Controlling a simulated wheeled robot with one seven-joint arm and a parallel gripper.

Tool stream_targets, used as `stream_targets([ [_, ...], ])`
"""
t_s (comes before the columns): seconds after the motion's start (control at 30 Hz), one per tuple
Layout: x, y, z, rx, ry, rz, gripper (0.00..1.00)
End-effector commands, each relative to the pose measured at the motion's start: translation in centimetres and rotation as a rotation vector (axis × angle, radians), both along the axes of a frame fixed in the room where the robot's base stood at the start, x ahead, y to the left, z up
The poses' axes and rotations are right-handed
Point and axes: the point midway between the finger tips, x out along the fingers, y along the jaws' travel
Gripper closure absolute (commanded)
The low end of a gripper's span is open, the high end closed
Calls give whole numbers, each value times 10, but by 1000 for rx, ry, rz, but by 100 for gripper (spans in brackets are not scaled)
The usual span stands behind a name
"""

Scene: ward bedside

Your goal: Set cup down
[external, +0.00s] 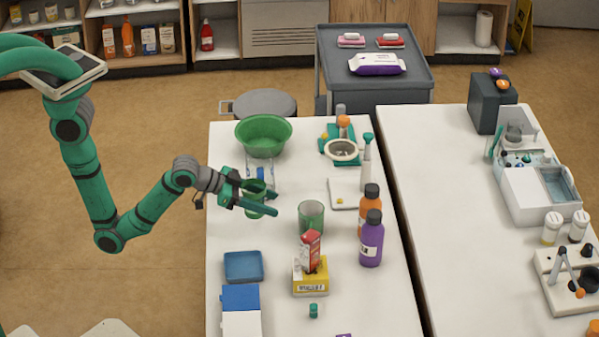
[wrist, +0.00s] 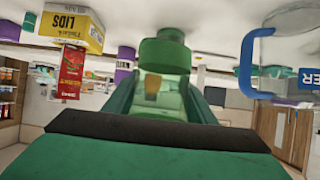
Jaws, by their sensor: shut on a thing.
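A green cup (external: 254,188) is between the fingers of my gripper (external: 258,200), over the left part of the white table in the external view. My gripper is shut on it, and the fingers hide part of its side. The wrist view, which is upside down, shows the green cup (wrist: 165,55) between the two green fingers. I cannot tell whether its base touches the table. A second greenish clear cup (external: 311,216) stands on the table to the right of my gripper, apart from it.
A green bowl (external: 264,135) stands behind my gripper. Orange (external: 369,207) and purple (external: 371,240) bottles stand to the right. A yellow lids box (external: 310,281) with a red carton (external: 311,250) and a blue tray (external: 243,266) are nearer the front. Some bare table (external: 230,215) lies left of the cup.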

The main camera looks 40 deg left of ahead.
Motion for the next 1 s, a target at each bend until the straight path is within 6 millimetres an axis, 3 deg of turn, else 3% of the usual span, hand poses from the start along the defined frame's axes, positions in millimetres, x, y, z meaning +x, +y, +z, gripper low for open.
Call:
stream_targets([
  [0.17,0,0,12,-2,-2,0,72],
  [0.7,1,0,139,-6,-5,1,72],
  [1.0,0,0,181,-3,-3,0,72],
])
